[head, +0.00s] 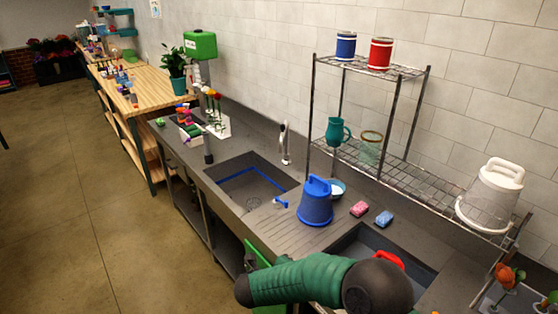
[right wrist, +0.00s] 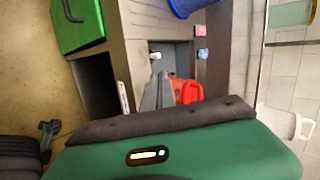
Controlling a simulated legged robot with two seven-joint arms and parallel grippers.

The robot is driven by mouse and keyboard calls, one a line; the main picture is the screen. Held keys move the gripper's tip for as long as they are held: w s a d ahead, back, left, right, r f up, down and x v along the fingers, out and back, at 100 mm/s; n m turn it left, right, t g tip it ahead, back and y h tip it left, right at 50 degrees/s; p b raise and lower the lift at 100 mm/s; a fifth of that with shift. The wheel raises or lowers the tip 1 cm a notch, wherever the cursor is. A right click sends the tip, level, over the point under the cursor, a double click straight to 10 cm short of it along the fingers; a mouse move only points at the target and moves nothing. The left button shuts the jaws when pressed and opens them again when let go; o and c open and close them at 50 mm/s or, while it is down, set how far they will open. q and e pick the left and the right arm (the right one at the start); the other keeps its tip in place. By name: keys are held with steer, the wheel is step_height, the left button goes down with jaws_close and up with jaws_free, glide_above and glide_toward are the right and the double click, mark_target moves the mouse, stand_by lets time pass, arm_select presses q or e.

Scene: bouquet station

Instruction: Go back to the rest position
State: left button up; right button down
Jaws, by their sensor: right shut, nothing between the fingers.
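My right arm reaches in from the bottom of the head view, in front of the right-hand sink basin (head: 425,270). Its gripper is hidden there behind the arm. In the right wrist view my right gripper (right wrist: 157,80) is shut and empty, pointing towards the sink counter. A red object (right wrist: 188,90) shows just beside it in that view, and its top shows above my arm in the head view (head: 390,259). I cannot tell how far apart they are. My left gripper is in neither view.
A blue lidded bucket (head: 315,203), a pink sponge (head: 360,209) and a blue sponge (head: 384,218) stand by the basins. A wire rack (head: 395,165) holds cans, a jug and a white bucket (head: 490,195). Open floor (head: 70,220) lies left.

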step_height(320, 180, up, 6)
steer(key=w+n+t+y+b, duration=0.1)
steer(key=w+n+t+y, duration=0.15)
steer(key=n+y, duration=0.65)
arm_select(q)
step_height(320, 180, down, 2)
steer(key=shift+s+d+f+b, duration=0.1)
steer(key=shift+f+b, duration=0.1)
steer(key=shift+b, duration=0.4)
arm_select(e)
steer(key=s+d+f+n+g+h, duration=0.1)
steer(key=s+d+n, duration=0.3)
steer(key=s, duration=0.5)
steer(key=s+d+f+n+g+h, duration=0.1)
steer(key=s+d+f+n+g, duration=0.2)
steer(key=s+n, duration=0.4)
steer(key=s+d+f+n+g, duration=0.2)
steer(key=s+d+n+g, duration=0.2)
steer(key=s, duration=0.8)
steer(key=shift+s+d+n+h, duration=0.15)
steer(key=shift+d+n+h, duration=0.25)
steer(key=shift+d+n, duration=0.7)
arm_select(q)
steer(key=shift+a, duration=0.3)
arm_select(e)
steer(key=shift+a, duration=0.2)
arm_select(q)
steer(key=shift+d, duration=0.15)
arm_select(e)
steer(key=shift+d, duration=0.15)
